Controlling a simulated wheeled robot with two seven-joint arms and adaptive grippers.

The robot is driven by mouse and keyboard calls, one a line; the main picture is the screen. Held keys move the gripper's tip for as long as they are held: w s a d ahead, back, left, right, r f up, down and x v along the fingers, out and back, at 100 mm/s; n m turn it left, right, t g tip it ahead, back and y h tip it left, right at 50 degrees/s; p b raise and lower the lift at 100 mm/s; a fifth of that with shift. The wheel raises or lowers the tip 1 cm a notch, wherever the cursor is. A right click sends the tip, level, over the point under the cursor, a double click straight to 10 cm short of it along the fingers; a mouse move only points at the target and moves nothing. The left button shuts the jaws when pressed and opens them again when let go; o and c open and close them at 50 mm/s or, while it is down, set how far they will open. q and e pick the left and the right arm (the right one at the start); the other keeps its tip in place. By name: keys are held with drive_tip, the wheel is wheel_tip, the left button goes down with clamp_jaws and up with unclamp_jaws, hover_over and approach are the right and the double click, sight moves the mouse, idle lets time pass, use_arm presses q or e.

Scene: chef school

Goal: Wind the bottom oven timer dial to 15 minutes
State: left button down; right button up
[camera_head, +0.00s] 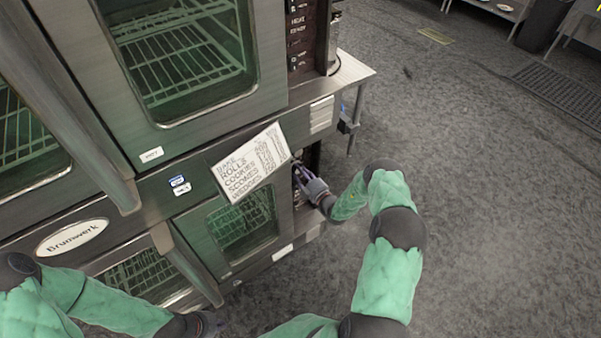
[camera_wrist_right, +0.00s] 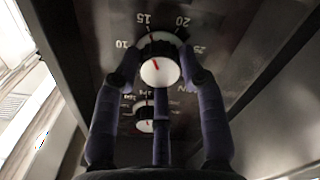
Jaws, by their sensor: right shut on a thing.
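The timer dial (camera_wrist_right: 161,70) is a round knob with a white face and a short red mark. It shows in the right wrist view, with numbers from 10 to 25 around its upper side. The red mark slants slightly toward the upper left, roughly toward the 15; a red line also shows just below the 15. My right gripper (camera_wrist_right: 160,62) is shut on the dial, a finger at each side. In the head view the right gripper (camera_head: 308,184) is at the bottom oven's (camera_head: 272,250) control panel, and the dial is hidden. My left gripper (camera_head: 208,326) is at the bottom edge, its fingers unclear.
A smaller knob (camera_wrist_right: 145,126) sits below the dial, partly behind a finger. A paper baking list (camera_head: 250,165) hangs beside the panel. The grey floor (camera_head: 470,200) at right is open.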

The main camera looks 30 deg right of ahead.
drive_tip(key=shift+s+a+f, duration=0.1)
drive_tip(key=shift+a+f, duration=0.05)
drive_tip(key=shift+a, duration=0.1)
drive_tip(key=o, duration=1.1)
drive_tip(key=shift+c, duration=0.2)
drive_tip(key=shift+o, duration=0.4)
drive_tip(key=shift+d, duration=0.15)
drive_tip(key=s, duration=1.2)
drive_tip(key=shift+d, duration=0.4)
